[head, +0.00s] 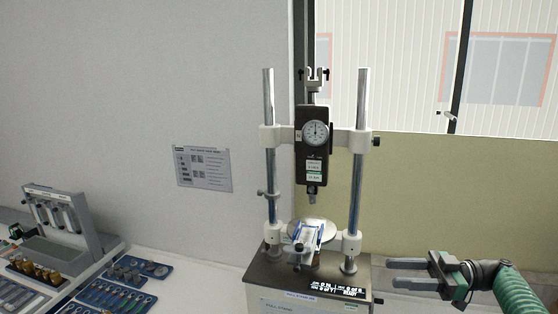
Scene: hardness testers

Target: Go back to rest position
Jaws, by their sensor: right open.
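My right gripper (410,274) comes in from the lower right. Its two grey fingers point left and are apart, with nothing between them. It is to the right of the hardness tester (314,160), apart from it in the picture. The tester stands upright with two metal columns, a dark gauge body with a round dial (315,133), and a small round plate (313,231) below. A blue and white piece (309,236) sits at the plate. My left gripper is not in view.
A grey instrument (62,225) stands at the left on the white table (195,285). Blue trays (115,290) with small parts lie beside it. A printed sheet (203,167) is on the grey wall. A window is at the upper right.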

